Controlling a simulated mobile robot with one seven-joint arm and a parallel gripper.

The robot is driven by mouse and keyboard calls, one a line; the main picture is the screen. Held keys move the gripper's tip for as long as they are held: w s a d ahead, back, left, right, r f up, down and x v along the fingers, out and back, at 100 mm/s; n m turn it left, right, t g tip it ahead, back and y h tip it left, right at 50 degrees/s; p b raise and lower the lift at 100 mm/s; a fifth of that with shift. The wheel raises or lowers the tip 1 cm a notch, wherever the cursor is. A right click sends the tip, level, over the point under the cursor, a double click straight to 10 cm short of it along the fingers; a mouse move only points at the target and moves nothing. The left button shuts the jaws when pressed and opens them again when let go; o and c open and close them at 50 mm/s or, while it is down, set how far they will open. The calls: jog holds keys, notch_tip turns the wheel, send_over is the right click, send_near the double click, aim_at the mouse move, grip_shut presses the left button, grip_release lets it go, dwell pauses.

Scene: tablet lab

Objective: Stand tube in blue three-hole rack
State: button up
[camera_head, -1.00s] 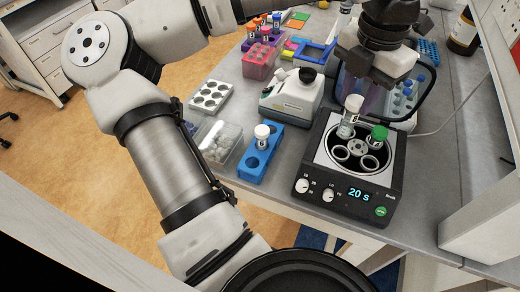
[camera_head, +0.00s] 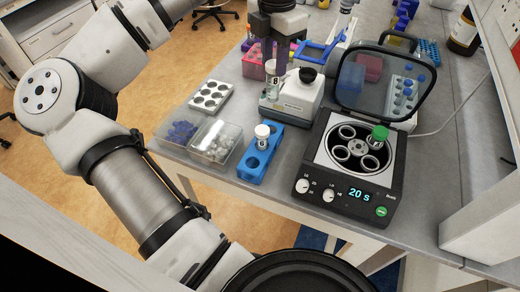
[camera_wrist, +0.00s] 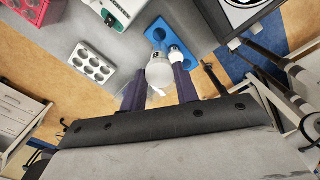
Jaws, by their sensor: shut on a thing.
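My gripper (camera_head: 271,62) is shut on a clear tube with a white cap (camera_head: 273,84), marked with a dark "8". It holds the tube upright in the air, in front of the white bench device. In the wrist view the held tube's white cap (camera_wrist: 159,73) shows between the two dark fingers. The blue three-hole rack (camera_head: 248,176) stands near the bench's front edge, nearer than the held tube in the head view. The rack also shows in the wrist view (camera_wrist: 181,30).
The open centrifuge (camera_head: 318,180) at right holds a green-capped tube (camera_head: 378,137); its lid stands up. Clear boxes (camera_head: 214,140) lie left of the rack. A white multi-well rack (camera_head: 210,96) and the white device (camera_head: 290,103) stand behind.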

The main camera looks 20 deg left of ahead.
dwell(0.3)
jog(key=b, duration=0.4)
send_over(272, 101)
jog(key=w, duration=0.1)
jog(key=f, duration=0.4)
jog(key=shift+w+a+f, duration=0.1)
jog(key=shift+w+a, duration=0.05)
jog(key=shift+a, duration=0.1)
notch_tip(272, 101, down, 4)
jog(key=b, duration=0.3)
jog(key=shift+f, duration=0.15)
jog(key=shift+f, duration=0.2)
jog(key=shift+f+b, duration=0.3)
jog(key=shift+b, duration=0.15)
jog(key=shift+f, duration=0.25)
jog(key=shift+f+b, duration=0.4)
jog(key=shift+b, duration=0.15)
jog(key=shift+f+b, duration=0.3)
